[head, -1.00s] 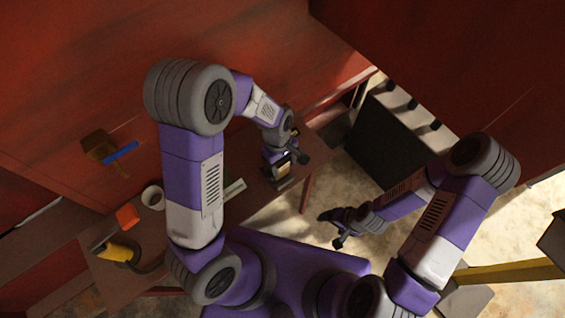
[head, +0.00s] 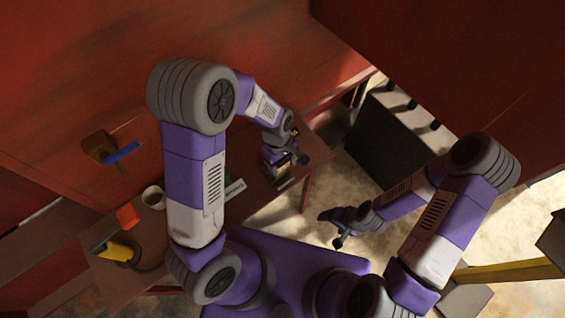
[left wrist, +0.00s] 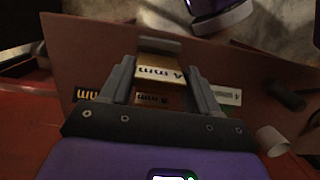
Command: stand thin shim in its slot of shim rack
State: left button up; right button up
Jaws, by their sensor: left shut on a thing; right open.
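My left gripper (left wrist: 162,85) is shut on a flat brass-coloured shim (left wrist: 160,69) with a pale label marked in mm, in the left wrist view; I take it as the thin shim. In the head view my left gripper (head: 288,160) is low over the right end of the bench. Beyond the fingers, a yellow label (left wrist: 88,94), a brown label and a white-green label (left wrist: 226,97) show in a row, apparently on or by the shim rack, which is mostly hidden. I cannot tell whether the shim touches a slot. My right gripper (head: 338,238) is open and empty, away from the bench.
On the bench (head: 105,273) to the left are a white cup (head: 153,197), an orange block (head: 128,216) and a yellow-handled tool (head: 120,251). A brown holder (head: 99,146) with a blue bar (head: 121,152) is on the red surface behind. A dark cabinet (head: 385,140) stands right.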

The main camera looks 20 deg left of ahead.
aim_at(282, 170)
dwell(0.5)
pick_arm(q)
jog(key=shift+f+b, duration=1.35)
jog(key=shift+f, duration=0.65)
jog(key=o, duration=1.2)
notch_tip(282, 170, up, 8)
jog(key=p, duration=0.1)
jog(key=shift+w+a+f+p, duration=0.2)
jog(key=shift+w+a+p, duration=0.15)
jog(key=shift+a, duration=0.1)
